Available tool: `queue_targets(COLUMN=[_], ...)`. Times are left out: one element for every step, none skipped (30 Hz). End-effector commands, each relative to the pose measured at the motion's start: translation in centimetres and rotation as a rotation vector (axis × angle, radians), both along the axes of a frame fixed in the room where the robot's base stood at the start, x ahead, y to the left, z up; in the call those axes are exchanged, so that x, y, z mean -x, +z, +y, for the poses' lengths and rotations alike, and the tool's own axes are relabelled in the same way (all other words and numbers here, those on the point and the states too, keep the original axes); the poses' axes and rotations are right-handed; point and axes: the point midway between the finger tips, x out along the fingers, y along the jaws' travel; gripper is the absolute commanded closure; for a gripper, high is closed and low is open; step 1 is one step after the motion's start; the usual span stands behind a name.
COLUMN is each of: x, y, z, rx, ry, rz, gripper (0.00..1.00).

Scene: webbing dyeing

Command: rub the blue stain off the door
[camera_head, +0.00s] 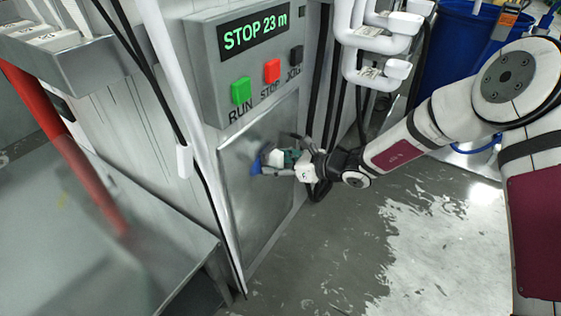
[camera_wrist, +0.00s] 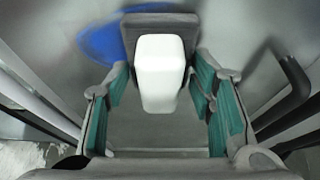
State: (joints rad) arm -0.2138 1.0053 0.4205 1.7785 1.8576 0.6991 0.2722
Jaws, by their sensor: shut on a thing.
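The blue stain (camera_head: 256,166) is on the grey metal door (camera_head: 246,215) below the control box. In the wrist view the stain (camera_wrist: 101,43) shows left of and partly behind a grey pad (camera_wrist: 134,24) with a white block-shaped handle (camera_wrist: 160,72). My gripper (camera_head: 279,158) is at the door, just right of the stain. Its teal-lined fingers are on both sides of the white handle, shut on this scrubber. The pad faces the door and overlaps the stain's right edge; whether it touches the door cannot be told. The stain behind the pad is hidden.
The control box (camera_head: 208,75) with green RUN and red STOP buttons juts out above the door. A white vertical pipe (camera_head: 190,110) and dark cables run left of it. White pipes (camera_head: 362,40) and a blue barrel (camera_head: 452,45) stand right. The floor (camera_head: 340,255) in front is clear.

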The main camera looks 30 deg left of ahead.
Motion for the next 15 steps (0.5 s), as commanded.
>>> queue_targets(x=[0.3,0.5,0.8,1.1,1.3,1.6,1.9,2.2,2.4,2.7,2.9,3.2,3.4,3.5,3.7], y=[0.0,0.0,0.0,0.0,0.0,0.0,0.0,-0.1,0.0,0.0,-0.1,-0.1,-0.1,0.0,0.0], z=[0.1,0.2,0.2,0.2,0.2,0.2,0.2,0.2,0.3,0.3,0.3,0.3,0.3,0.3,0.3], rx=[-0.002,-0.003,-0.003,-0.003,-0.003,-0.003,-0.002,-0.002,-0.002,-0.002,-0.002,-0.001,-0.002,-0.002,-0.001], ry=[0.002,0.002,0.002,0.003,0.003,0.002,0.002,0.003,0.002,0.001,0.002,0.002,0.001,0.001,0.001], rz=[0.001,0.001,0.001,0.000,0.000,0.001,0.001,0.001,0.000,-0.001,0.000,0.001,0.000,0.000,-0.001], gripper=[0.73,0.73,0.73,0.73,0.73,0.73,0.73,0.73,0.73,0.73,0.73,0.73,0.73,0.73,0.73])
